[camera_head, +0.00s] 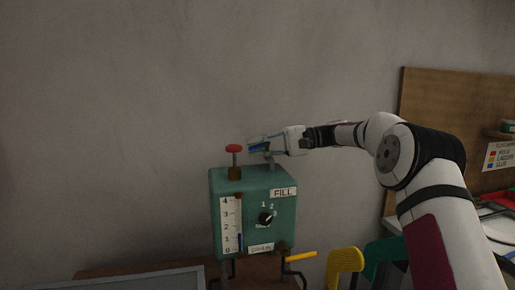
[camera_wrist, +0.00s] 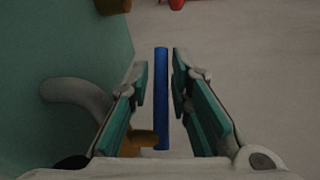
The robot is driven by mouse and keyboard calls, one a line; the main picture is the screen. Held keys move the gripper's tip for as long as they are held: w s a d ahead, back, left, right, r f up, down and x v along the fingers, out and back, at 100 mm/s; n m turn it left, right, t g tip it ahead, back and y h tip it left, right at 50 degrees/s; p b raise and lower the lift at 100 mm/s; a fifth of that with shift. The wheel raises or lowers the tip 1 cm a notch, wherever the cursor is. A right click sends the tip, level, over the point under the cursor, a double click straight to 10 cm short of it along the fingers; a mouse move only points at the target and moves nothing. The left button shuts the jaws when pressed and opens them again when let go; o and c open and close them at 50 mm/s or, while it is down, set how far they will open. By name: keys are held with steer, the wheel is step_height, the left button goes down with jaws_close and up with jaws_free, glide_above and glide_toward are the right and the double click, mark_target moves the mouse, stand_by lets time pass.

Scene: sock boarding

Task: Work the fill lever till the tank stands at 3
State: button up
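The teal tank box (camera_head: 245,218) has a FILL label (camera_head: 283,192) and a white scale (camera_head: 227,222) marked from 0 upward. The scale's blue column (camera_head: 240,241) stands near the 1 mark. A dark knob (camera_head: 265,218) is on its front, beside the numbers 1 and 2. My gripper (camera_head: 258,145) is above the box's top right. In the wrist view my gripper (camera_wrist: 160,85) is open around an upright blue bar (camera_wrist: 162,100), apparently the lever handle, with a gap on both sides.
A red-topped plunger (camera_head: 233,149) stands on the box's top, left of my gripper. A yellow-orange rod (camera_head: 301,256) sticks out low at the right. A yellow handle (camera_head: 344,262) stands beside it. A wooden board (camera_head: 450,105) is at the right. The wall space above is clear.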

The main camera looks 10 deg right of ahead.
steer(key=d+r, duration=0.1)
steer(key=d, duration=1.1)
steer(key=shift+s+r, duration=0.3)
steer(key=shift+o, duration=0.6)
stand_by(1.0)
